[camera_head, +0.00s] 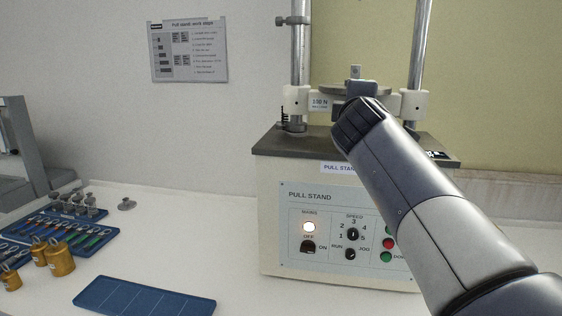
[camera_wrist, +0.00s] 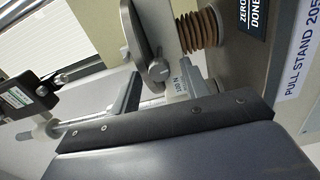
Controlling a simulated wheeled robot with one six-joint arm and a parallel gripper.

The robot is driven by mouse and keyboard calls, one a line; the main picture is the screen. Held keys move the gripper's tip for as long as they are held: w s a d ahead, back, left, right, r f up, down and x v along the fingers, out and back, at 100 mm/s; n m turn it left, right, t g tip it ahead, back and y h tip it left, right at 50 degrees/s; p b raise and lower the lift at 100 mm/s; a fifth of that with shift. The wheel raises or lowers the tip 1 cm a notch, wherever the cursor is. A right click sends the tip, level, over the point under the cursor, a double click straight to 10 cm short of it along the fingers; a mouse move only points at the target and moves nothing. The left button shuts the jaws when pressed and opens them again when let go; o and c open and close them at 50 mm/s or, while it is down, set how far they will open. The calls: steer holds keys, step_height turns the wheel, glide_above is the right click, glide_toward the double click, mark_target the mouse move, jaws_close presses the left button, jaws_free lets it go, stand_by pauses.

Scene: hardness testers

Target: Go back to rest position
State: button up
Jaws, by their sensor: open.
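My arm reaches from the lower right of the head view to the pull stand (camera_head: 300,180). My gripper (camera_head: 355,92) is at the stand's crosspiece, between the two upright posts, and is mostly hidden by my own wrist. It is open; I cannot tell whether it touches the stand. The stand's front panel (camera_head: 335,222) has a lit mains lamp (camera_head: 309,227), a speed dial (camera_head: 352,234) and red and green buttons. In the wrist view the stand shows close up and turned on its side, with a 100 N label and a ribbed brown bellows (camera_wrist: 198,31).
Blue trays (camera_head: 60,232) with small tools and metal parts lie at the left. Several brass weights (camera_head: 58,258) stand near them. An empty blue mat (camera_head: 145,297) lies in front. A grey device (camera_head: 30,155) is at the left edge.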

steer(key=n+p, duration=0.3)
steer(key=n, duration=0.4)
steer(key=shift+p, duration=0.35)
